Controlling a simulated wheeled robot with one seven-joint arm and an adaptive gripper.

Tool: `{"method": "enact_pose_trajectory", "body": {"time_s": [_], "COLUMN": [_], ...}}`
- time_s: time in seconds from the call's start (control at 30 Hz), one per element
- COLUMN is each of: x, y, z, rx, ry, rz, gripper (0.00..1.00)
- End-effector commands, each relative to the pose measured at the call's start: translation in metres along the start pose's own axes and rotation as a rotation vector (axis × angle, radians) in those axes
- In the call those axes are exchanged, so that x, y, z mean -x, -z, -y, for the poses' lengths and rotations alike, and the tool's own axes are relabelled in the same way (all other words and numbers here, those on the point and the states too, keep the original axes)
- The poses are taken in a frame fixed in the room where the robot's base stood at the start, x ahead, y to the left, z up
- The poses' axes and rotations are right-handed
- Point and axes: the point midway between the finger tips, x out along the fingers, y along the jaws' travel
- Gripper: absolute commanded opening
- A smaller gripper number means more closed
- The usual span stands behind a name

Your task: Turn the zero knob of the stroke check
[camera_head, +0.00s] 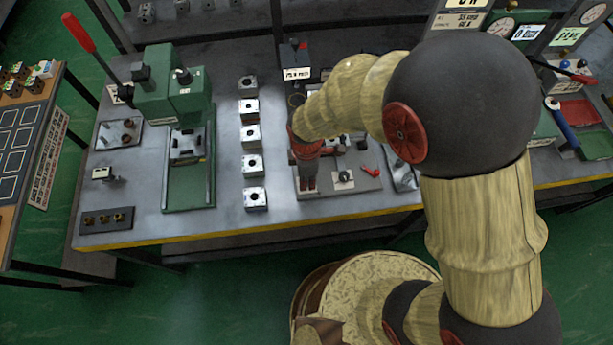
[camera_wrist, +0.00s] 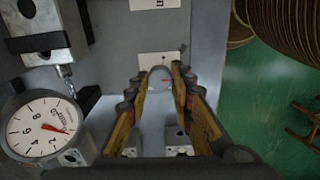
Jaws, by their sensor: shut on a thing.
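The zero knob (camera_wrist: 159,75) is a small rounded grey knob with a red mark, in front of a pale label plate, in the wrist view. My gripper (camera_wrist: 161,72) has its two yellow-and-black fingers on either side of the knob, shut on it. The fingers hide the knob's sides. A round white dial gauge (camera_wrist: 38,128) with a red needle stands left of the fingers. In the head view my gripper (camera_head: 308,180) points down over the left part of a grey fixture plate (camera_head: 362,187); the knob it holds is hidden there.
Several square metal blocks (camera_head: 252,135) stand in a column left of the fixture. A green press (camera_head: 188,150) with a red-handled lever stands farther left. A black-knobbed part (camera_head: 344,177) and a red lever (camera_head: 370,171) sit on the fixture, close right of my gripper.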

Motion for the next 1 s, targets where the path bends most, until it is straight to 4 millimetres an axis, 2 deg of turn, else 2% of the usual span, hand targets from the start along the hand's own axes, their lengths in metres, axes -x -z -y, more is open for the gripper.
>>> {"method": "enact_pose_trajectory", "body": {"time_s": [0.27, 0.7, 1.0], "x": [0.0014, 0.0008, 0.0005], "y": [-0.0001, -0.0002, 0.0000], "z": [0.0002, 0.0005, 0.0000], "rx": [-0.148, -0.488, -0.631], "ry": [0.001, 0.001, 0.000], "rz": [0.000, 0.001, 0.000], "gripper": [0.00, 0.00, 0.00]}}
